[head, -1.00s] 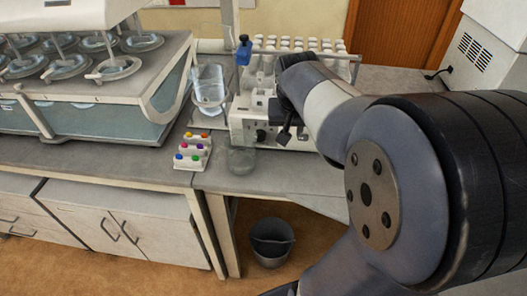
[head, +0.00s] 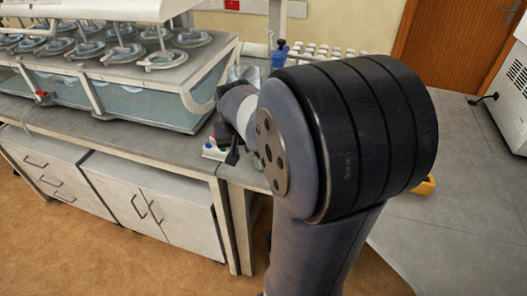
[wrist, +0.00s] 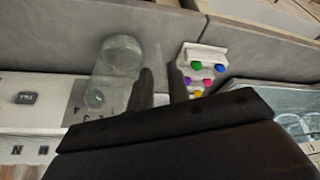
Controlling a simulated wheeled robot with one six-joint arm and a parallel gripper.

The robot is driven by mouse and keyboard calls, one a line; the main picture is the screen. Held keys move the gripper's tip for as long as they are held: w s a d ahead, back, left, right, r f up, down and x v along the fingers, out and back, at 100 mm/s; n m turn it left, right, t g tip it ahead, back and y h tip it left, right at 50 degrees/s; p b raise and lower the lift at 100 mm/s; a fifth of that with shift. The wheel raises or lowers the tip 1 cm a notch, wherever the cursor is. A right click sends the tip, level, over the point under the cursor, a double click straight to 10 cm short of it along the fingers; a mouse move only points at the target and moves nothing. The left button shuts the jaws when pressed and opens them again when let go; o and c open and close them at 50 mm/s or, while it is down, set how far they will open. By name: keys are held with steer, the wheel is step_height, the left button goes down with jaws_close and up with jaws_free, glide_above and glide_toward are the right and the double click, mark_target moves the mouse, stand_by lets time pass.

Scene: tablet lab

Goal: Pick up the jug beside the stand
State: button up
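A clear glass vessel (wrist: 118,58), possibly the jug, stands on the grey bench in the wrist view, left of my fingers. My arm hides it in the head view. A larger clear glass (head: 251,72) shows partly behind my arm in the head view; I cannot tell which glass is the jug. I cannot clearly identify the stand. My gripper (wrist: 162,76) is open, with a narrow empty gap between two dark fingers, between the vessel and a small white rack with coloured caps (wrist: 203,68). In the head view my gripper (head: 232,156) is mostly hidden.
A water bath (head: 120,82) with several round lids fills the bench's left. A blue-capped bottle (head: 279,56) and a rack of white caps (head: 325,52) stand at the back. A white device (wrist: 35,98) is beside the vessel.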

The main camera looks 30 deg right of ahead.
mark_target(242, 155)
steer(key=shift+x, duration=3.1)
steer(key=shift+s, duration=0.1)
jaws_close()
